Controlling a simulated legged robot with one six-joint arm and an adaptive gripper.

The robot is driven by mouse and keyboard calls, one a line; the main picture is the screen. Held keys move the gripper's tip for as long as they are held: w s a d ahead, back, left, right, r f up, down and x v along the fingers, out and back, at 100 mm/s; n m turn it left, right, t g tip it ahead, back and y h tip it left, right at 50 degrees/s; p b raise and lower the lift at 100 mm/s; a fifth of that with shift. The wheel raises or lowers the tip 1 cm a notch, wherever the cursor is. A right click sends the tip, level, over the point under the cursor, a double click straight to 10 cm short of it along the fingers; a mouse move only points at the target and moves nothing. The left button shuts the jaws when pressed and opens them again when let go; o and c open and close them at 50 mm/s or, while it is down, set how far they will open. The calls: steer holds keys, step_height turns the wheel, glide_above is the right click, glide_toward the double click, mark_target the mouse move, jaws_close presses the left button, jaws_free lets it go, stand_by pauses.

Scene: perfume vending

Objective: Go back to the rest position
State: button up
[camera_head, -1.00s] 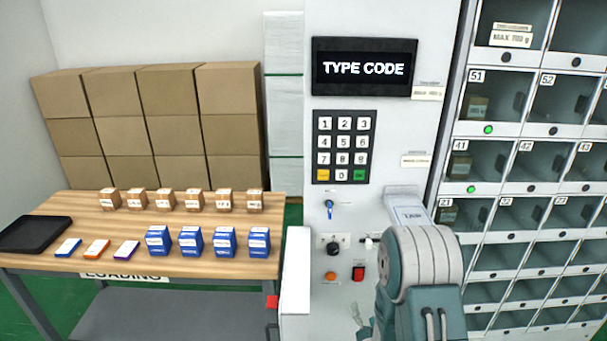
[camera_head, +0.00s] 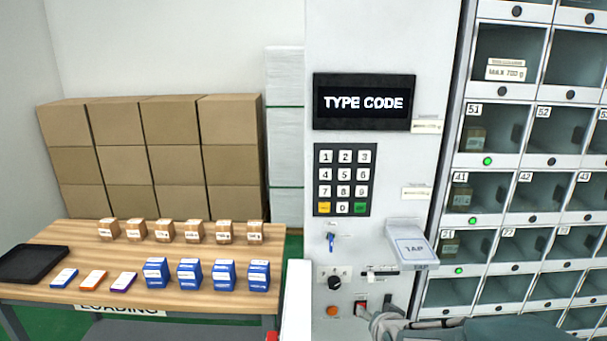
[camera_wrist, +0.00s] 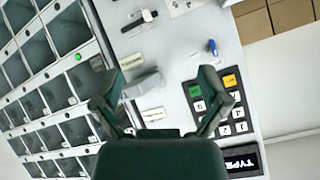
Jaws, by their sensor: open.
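My gripper (camera_wrist: 160,76) shows in the wrist view with its two dark green fingers spread wide apart and nothing between them. Behind it, tilted in that view, are the vending machine's pale front panel (camera_wrist: 180,55) and keypad (camera_wrist: 232,112). The machine's screen (camera_head: 364,102) reads "TYPE CODE". The keypad (camera_head: 343,180) sits below it, and a pale TAP reader (camera_head: 411,243) juts out lower right.
The locker grid (camera_head: 530,160) is at right, with green lights by compartments 51, 41 and 21. A wooden table (camera_head: 200,240) at left holds small brown boxes, blue boxes, three flat cards and a black tray (camera_head: 33,264). Cardboard boxes (camera_head: 150,150) are stacked behind it.

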steer(key=s+r+n+g, duration=0.2)
steer(key=s+r, duration=0.2)
steer(key=s, duration=0.7)
steer(key=s+r+n+g, duration=0.2)
steer(key=s+r, duration=0.3)
steer(key=s, duration=0.6)
steer(key=shift+s+r+n+g, duration=0.25)
steer(key=shift+n+g, duration=0.05)
steer(key=shift+g, duration=0.5)
steer(key=shift+d, duration=0.1)
